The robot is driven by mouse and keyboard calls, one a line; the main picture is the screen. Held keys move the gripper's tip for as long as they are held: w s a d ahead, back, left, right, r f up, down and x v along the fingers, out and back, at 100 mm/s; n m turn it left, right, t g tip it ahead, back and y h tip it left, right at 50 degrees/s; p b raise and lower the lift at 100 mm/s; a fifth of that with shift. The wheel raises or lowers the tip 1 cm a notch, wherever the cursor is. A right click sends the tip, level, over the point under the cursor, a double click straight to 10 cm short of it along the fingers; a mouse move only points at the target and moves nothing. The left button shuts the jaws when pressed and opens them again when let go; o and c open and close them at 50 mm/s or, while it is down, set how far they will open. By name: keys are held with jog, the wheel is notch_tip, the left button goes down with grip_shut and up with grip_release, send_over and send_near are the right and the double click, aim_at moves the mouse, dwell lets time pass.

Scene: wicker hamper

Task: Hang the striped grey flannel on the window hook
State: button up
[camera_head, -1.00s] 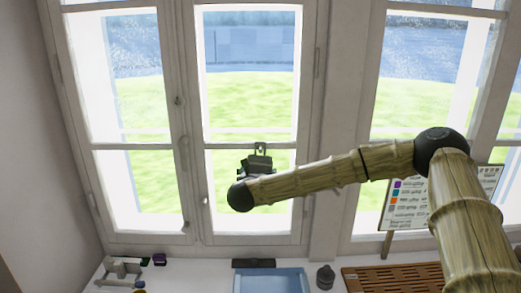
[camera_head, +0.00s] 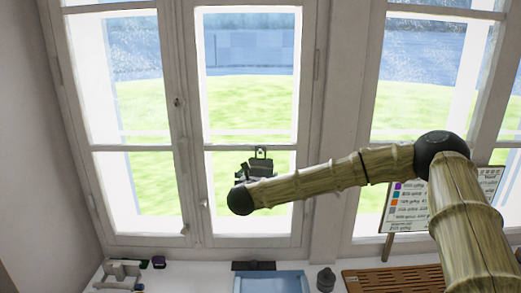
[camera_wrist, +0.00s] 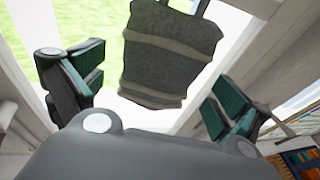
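The striped grey flannel (camera_wrist: 170,60) hangs upright in the wrist view, dark grey with paler bands across it. In the head view it is a small dark patch (camera_head: 261,165) with a loop above it, in front of the middle window pane. My gripper (camera_wrist: 158,78) is open, its green-padded fingers wide apart to the left and right of the flannel; I see no contact. In the head view my gripper (camera_head: 254,177) is mostly hidden by the wrist end of my arm. The flannel's top is cut off in the wrist view, and I cannot make out the hook.
The window frame (camera_head: 191,175) stands behind the gripper. Below are a blue tray (camera_head: 272,283), a brown slatted board (camera_head: 395,279), a dark jar (camera_head: 326,279) and a dark flat block (camera_head: 254,266). A label board (camera_head: 407,207) stands at the right. Small items lie at the lower left.

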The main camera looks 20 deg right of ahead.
jog(key=v, duration=1.2)
jog(key=s+a+f+n+y, duration=0.35)
jog(key=f+n, duration=0.25)
jog(key=f, duration=0.3)
jog(key=s+a+f+n+y, duration=0.25)
jog(key=a+f+n, duration=0.3)
jog(key=f, duration=0.45)
jog(key=s+a+f+n+g+y, duration=0.2)
jog(key=s+f+n+g, duration=0.2)
jog(key=s+f+n, duration=0.95)
jog(key=s+d+f+n+g+y, duration=0.1)
jog(key=s+d+f+n+g, duration=0.15)
jog(key=s+f, duration=0.4)
jog(key=s+d+f+n+g, duration=0.1)
jog(key=s+f+n+g, duration=0.1)
jog(key=s+f+n, duration=0.35)
jog(key=s+d+f+n+g, duration=0.1)
jog(key=s+d+n, duration=0.1)
jog(key=s, duration=0.4)
jog(key=s+d+f+n+g+h, duration=0.1)
jog(key=s+d+n+g, duration=0.1)
jog(key=s, duration=0.4)
jog(key=s+d+f+n+g, duration=0.1)
jog(key=s+d+n+g, duration=0.1)
jog(key=s+d+n, duration=0.2)
jog(key=s+d, duration=0.2)
jog(key=s, duration=0.1)
jog(key=shift+f+h, duration=0.3)
jog(key=shift+f, duration=0.1)
